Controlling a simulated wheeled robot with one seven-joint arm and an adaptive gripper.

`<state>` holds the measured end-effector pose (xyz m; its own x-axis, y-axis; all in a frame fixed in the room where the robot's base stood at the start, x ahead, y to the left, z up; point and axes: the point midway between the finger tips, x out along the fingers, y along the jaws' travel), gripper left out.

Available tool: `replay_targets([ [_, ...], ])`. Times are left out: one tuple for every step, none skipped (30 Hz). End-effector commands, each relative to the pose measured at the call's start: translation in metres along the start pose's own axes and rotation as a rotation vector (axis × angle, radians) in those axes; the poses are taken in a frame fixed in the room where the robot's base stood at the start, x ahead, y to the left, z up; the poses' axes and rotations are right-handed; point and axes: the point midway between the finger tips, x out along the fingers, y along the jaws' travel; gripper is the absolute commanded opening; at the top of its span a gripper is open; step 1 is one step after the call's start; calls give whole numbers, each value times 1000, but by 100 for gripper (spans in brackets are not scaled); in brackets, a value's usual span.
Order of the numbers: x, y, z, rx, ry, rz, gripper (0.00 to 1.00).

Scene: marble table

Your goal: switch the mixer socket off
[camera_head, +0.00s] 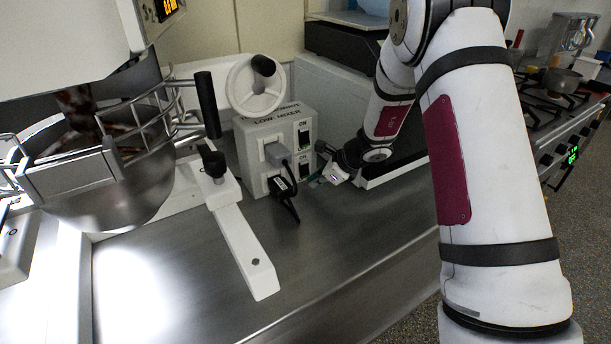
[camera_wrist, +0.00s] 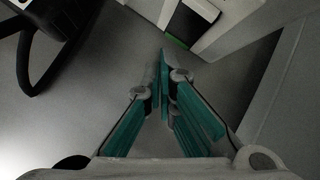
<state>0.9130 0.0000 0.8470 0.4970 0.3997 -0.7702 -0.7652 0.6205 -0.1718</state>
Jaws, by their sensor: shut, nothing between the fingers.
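The mixer socket box (camera_head: 253,160) is a grey-white block on the steel counter, with "LOW-MIXER" lettering on its upper face. Its front carries two rocker switches, an upper switch (camera_head: 304,137) marked "ON" and a lower switch (camera_head: 304,164). A grey plug (camera_head: 277,154) and a black plug (camera_head: 281,186) sit in its sockets. My gripper (camera_head: 317,182) is just right of the box, low near the counter. In the wrist view the teal fingers (camera_wrist: 164,62) meet at their tips, shut and empty, apart from a dark switch with a green edge (camera_wrist: 190,24). I cannot tell the switch positions.
A black cable (camera_wrist: 32,75) hangs at the left of the wrist view. A white lever arm (camera_head: 240,235) and the metal mixer bowl (camera_head: 110,190) stand left of the box. A white-and-black appliance (camera_head: 345,45) stands behind.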

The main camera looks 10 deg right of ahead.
Motion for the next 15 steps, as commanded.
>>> replay_targets([
  [0, 0, 0, 0, 0, 0, 0],
  [0, 0, 0, 0, 0, 0, 0],
  [0, 0, 0, 0, 0, 0, 0],
  [0, 0, 0, 0, 0, 0, 0],
  [0, 0, 0, 0, 0, 0, 0],
  [0, 0, 0, 0, 0, 0, 0],
  [0, 0, 0, 0, 0, 0, 0],
  [0, 0, 0, 0, 0, 0, 0],
  [1, 0, 0, 0, 0, 0, 0],
  [1, -1, 1, 0, 0, 0, 0],
  [2, -1, 1, 0, 0, 0, 0],
  [3, -2, 2, -1, 0, 0, 0],
  [3, -2, 2, -1, 0, 0, 0],
  [4, -3, 3, -1, -1, -1, 0],
  [5, -4, 3, -1, 0, -1, 0],
])
